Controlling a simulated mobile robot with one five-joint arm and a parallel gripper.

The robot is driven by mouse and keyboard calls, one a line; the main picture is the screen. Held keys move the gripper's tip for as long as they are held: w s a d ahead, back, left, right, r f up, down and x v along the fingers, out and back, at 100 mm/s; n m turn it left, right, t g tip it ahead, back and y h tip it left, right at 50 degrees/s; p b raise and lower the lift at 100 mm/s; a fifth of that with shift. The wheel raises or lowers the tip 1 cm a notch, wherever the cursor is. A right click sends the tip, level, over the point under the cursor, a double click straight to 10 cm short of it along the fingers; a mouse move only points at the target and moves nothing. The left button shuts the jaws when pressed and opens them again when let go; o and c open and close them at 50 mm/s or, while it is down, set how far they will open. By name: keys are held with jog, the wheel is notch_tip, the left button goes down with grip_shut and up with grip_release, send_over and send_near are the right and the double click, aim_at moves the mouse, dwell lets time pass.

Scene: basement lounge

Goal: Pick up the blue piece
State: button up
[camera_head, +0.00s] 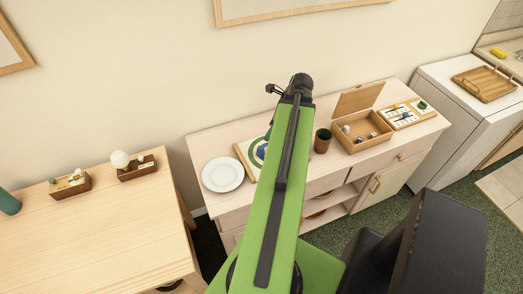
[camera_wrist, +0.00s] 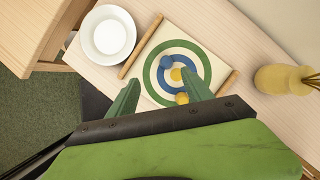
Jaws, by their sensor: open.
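A blue piece (camera_wrist: 165,62) sits on a square target board (camera_wrist: 153,52) with green and blue rings, in the wrist view. A yellow piece (camera_wrist: 181,98) lies on the board's near side, and a yellow spot marks the centre. My gripper (camera_wrist: 161,79) is open and empty, its two green fingers spread over the near part of the board. The blue piece is just beyond the fingertips, between their lines. In the head view my green arm covers much of the board (camera_head: 243,152), and I cannot make out the fingers there.
A white plate (camera_head: 222,174) lies left of the board, and a dark cup (camera_head: 322,141) stands right of it. Further right are an open wooden box (camera_head: 363,144) and a tray of pieces (camera_head: 407,123). In the wrist view a yellowish vase (camera_wrist: 280,79) stands at right.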

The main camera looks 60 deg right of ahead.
aim_at(262, 148)
jog(key=shift+m, duration=0.5)
jog(key=b+x, duration=0.3)
jog(key=s+b+x, duration=0.1)
jog(key=b+x, duration=0.3)
jog(key=d+b+x, duration=0.1)
jog(key=b+x, duration=0.3)
jog(key=shift+s+f, duration=0.2)
jog(key=shift+f, duration=0.4)
jog(key=b+x, duration=0.5)
jog(key=shift+w+d+f, duration=0.15)
jog(key=shift+w+d, duration=0.05)
jog(key=shift+d, duration=0.05)
grip_shut()
